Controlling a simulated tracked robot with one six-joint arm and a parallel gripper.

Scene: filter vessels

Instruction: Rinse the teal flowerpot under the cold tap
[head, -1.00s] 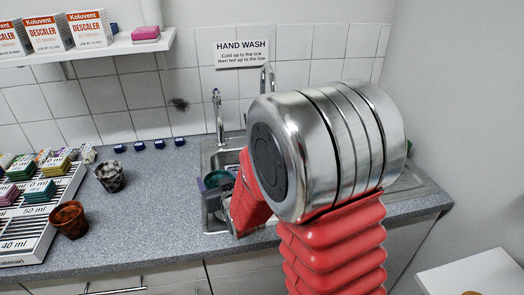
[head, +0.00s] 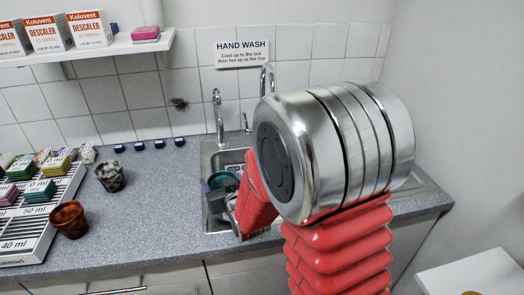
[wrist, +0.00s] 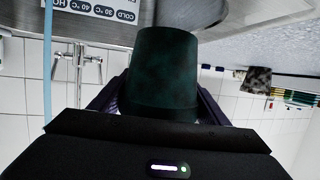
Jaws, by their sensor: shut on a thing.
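The dark teal flowerpot (wrist: 165,75) is between the purple fingers of my gripper (wrist: 160,105) in the wrist view, with mottled darker patches on its wall. In the head view the pot (head: 224,180) is over the sink (head: 210,150), partly hidden by my arm. My gripper (head: 213,190) is shut on it. A chrome tap (head: 218,115) stands at the sink's back left, behind the pot. A second chrome spout (head: 267,80) is partly hidden by my arm. The wrist view shows a chrome tap fitting (wrist: 80,62) left of the pot and a pale blue vertical strip (wrist: 47,70); I cannot tell whether it is water.
A temperature label (wrist: 100,10) shows in the wrist view. A brown pot (head: 69,220) and a dark mottled pot (head: 111,176) stand on the counter, beside a white rack (head: 35,230) of colored blocks. The counter between them and the sink is clear.

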